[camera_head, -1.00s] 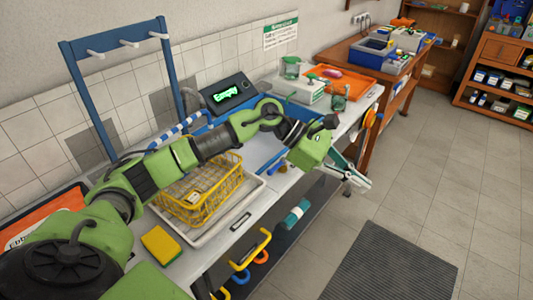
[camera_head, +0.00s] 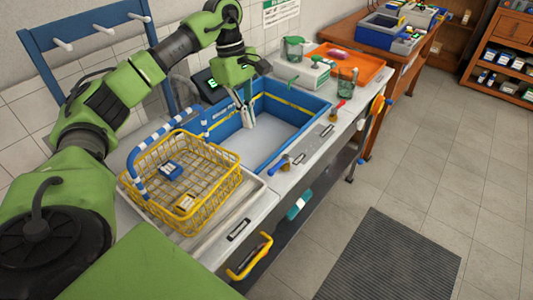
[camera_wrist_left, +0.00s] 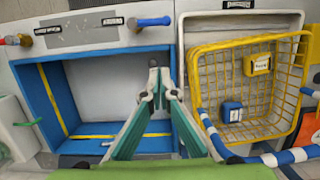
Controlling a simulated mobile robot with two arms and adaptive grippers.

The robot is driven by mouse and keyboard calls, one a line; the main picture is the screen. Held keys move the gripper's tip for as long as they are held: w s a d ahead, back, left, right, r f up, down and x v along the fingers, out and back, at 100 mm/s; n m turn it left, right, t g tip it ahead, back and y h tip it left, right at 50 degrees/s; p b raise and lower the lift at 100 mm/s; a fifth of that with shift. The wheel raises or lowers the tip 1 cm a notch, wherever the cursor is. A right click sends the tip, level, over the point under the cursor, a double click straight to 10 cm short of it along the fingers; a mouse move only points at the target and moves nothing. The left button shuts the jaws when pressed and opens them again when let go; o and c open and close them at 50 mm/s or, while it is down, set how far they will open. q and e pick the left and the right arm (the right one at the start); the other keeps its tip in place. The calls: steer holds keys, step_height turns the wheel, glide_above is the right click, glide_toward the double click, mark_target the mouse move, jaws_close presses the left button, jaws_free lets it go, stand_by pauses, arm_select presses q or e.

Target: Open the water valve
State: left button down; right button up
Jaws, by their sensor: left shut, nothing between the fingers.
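A blue-handled valve or tap (camera_head: 281,163) sits on the bench's front rim, before the near corner of the blue basin (camera_head: 288,150). A red-handled one (camera_head: 340,106) stands further along that rim. The blue handle also shows at the top of the left wrist view (camera_wrist_left: 150,21). Labels beside them are too small to read, so I cannot tell which is the water valve. My left gripper (camera_head: 247,120) points down over the basin's back part, apart from both handles. Its fingers (camera_wrist_left: 160,82) are shut and empty. My right gripper is out of view.
A yellow wire basket (camera_head: 132,188) with a blue-and-white striped handle and small blocks stands left of the basin. A blue rack frame (camera_head: 85,23) rises behind. An orange tray (camera_head: 362,68) lies further right. The basin's interior is open.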

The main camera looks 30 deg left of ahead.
mark_target(278, 166)
arm_select(q)
steer(key=d+p+x, duration=0.1)
steer(key=x, duration=0.2)
steer(key=p+x, duration=0.1)
steer(key=x, duration=0.3)
steer(key=d+p+x, duration=0.1)
steer(key=p+x, duration=0.1)
steer(key=x, duration=0.2)
steer(key=shift+d+r, duration=0.2)
steer(key=shift+d, duration=0.15)
steer(key=shift+s+d+f, duration=0.1)
steer(key=shift+d, duration=0.4)
steer(key=shift+f, duration=0.1)
